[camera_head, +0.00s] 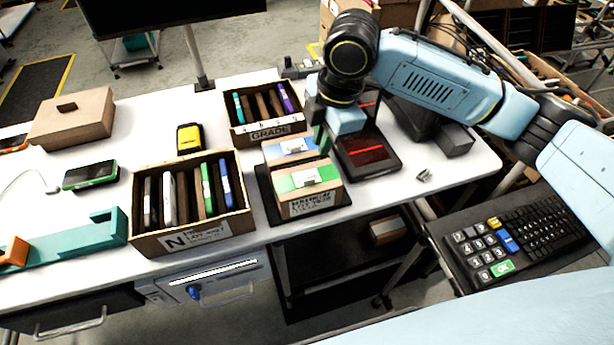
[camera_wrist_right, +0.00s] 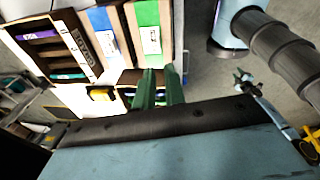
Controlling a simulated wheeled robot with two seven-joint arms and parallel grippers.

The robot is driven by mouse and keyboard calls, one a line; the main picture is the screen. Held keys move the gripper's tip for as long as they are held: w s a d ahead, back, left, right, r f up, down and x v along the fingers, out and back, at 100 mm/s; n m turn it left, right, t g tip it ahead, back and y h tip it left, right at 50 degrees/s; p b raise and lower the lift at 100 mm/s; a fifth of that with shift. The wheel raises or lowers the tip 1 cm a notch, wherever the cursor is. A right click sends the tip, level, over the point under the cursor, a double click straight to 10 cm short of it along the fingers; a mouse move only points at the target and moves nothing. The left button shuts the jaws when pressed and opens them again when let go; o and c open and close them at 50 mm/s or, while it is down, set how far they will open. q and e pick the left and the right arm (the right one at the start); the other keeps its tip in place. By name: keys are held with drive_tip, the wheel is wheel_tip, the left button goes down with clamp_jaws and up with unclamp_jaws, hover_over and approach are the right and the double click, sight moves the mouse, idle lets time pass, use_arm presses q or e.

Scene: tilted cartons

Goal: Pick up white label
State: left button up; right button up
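Two small cartons stand side by side on a dark tray (camera_head: 266,193). The nearer has a green top with a white label (camera_head: 307,178), also in the right wrist view (camera_wrist_right: 151,40). The farther has a blue top with a white label (camera_head: 296,146), also in the right wrist view (camera_wrist_right: 110,44). Which label is meant is unclear. My right gripper (camera_head: 320,139) hangs just beyond the cartons, above the table. Its green fingers (camera_wrist_right: 160,88) show a narrow gap with nothing held between them. My left gripper is not in view.
An open carton marked N (camera_head: 196,237) and one marked GRADE (camera_head: 268,133) hold upright slim items. A black scanner-like device (camera_head: 365,150) stands right of the cartons. A closed cardboard box (camera_head: 72,118) and a keyboard (camera_head: 520,240) flank the scene.

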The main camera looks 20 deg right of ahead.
drive_tip(key=f, duration=0.4)
drive_tip(key=w+a+f, duration=0.1)
drive_tip(key=f, duration=0.8)
drive_tip(key=shift+w+a, duration=0.25)
drive_tip(key=shift+w, duration=0.15)
drive_tip(key=shift+r, duration=0.1)
drive_tip(key=shift+c, duration=0.4)
clamp_jaws()
wheel_tip(320, 180, up, 10)
wheel_tip(320, 180, up, 6)
drive_tip(key=p, duration=0.8)
hover_over(311, 180)
drive_tip(key=shift+d, duration=0.1)
